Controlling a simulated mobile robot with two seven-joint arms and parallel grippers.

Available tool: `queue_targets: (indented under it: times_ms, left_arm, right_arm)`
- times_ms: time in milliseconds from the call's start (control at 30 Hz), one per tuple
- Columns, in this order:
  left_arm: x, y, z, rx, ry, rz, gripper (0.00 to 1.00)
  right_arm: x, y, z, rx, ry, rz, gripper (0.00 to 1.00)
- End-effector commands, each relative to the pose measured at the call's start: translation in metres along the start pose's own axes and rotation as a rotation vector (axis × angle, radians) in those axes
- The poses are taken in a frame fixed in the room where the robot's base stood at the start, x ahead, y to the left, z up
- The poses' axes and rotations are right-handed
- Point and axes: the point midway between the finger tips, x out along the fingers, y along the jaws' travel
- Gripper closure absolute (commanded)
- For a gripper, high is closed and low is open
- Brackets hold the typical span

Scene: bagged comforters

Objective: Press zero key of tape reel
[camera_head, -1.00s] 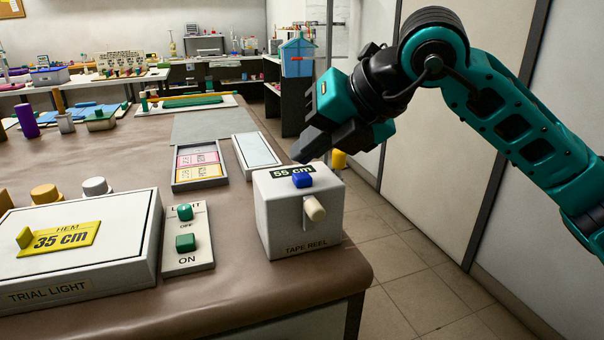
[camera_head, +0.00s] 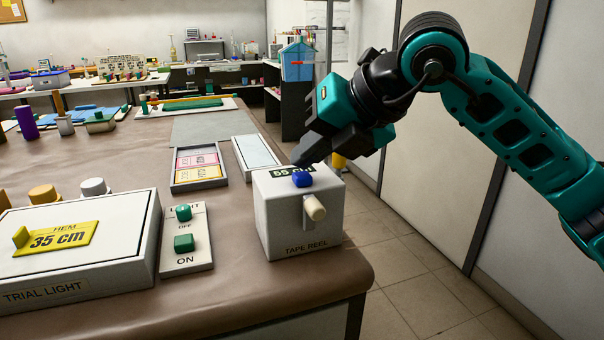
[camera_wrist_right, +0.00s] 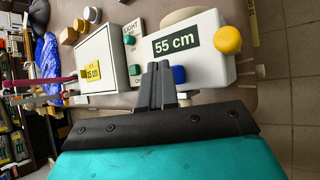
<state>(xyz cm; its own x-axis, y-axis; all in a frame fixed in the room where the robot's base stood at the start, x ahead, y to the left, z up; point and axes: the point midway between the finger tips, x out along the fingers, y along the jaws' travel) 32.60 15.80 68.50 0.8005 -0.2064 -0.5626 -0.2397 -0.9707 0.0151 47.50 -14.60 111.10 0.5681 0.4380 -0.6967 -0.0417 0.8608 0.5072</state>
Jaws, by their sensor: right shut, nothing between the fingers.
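The tape reel (camera_head: 280,215) is a white box at the table's right front corner. Its dark label reads 55 cm, and a blue key (camera_head: 302,180) sits on its top. A cream handle (camera_head: 314,208) sticks out of its front. My right gripper (camera_head: 304,161) is shut and empty, fingertips pointing down just behind the blue key, partly covering the label. In the right wrist view the shut fingers (camera_wrist_right: 157,68) are close beside the blue key (camera_wrist_right: 179,74); whether they touch the box top I cannot tell. My left gripper is not in view.
The trial light box (camera_head: 80,250) carries a yellow HEM 35 cm tag. A switch panel (camera_head: 187,255) with two green buttons stands left of the reel. Trays with cards (camera_head: 199,165) lie behind it. The table's edge is just right of the reel.

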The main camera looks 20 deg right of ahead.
Motion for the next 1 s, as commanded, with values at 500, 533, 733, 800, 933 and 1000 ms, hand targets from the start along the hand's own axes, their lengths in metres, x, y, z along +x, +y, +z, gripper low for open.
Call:
queue_targets:
  times_ms: [500,533,733,800,933,1000]
  left_arm:
    - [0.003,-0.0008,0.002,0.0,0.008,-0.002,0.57]
    - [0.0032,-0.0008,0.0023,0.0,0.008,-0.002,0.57]
    - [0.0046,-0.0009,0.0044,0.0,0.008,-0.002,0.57]
    - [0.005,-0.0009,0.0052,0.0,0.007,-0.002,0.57]
    - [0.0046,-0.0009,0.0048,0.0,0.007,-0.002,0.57]
    - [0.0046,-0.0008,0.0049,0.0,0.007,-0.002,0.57]
  right_arm:
    - [0.0047,-0.0033,-0.0034,0.0,0.001,0.0,1.0]
    - [0.0049,-0.0034,-0.0036,0.0,0.001,0.0,1.0]
    - [0.0067,-0.0047,-0.005,0.0,0.001,0.0,1.0]
    - [0.0073,-0.0052,-0.0055,0.0,0.001,0.0,1.0]
    - [0.0069,-0.0048,-0.0052,0.0,0.002,-0.001,1.0]
    - [0.0069,-0.0048,-0.0052,0.0,0.002,-0.001,1.0]
